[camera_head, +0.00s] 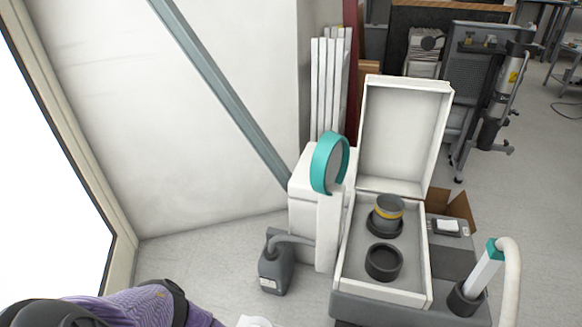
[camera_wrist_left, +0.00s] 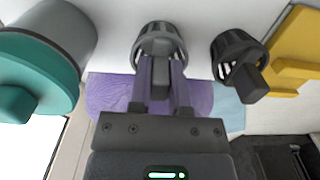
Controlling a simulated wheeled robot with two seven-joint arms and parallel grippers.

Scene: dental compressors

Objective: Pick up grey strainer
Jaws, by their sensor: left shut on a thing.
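In the left wrist view, a grey strainer (camera_wrist_left: 160,42) with a round slotted basket is at the top centre. My left gripper (camera_wrist_left: 160,82) is shut on its handle-like stem, between two purplish fingers. A second, darker strainer (camera_wrist_left: 238,58) is just to the right, apart from the fingers. Neither strainer can be made out in the head view. My right gripper is in neither view.
A teal-and-grey round part (camera_wrist_left: 45,65) is left of my left gripper, and a yellow part (camera_wrist_left: 295,55) is at the right. In the head view, an open white box (camera_head: 385,297) holds dark round holders. A grey bottle (camera_head: 275,270) stands on the floor.

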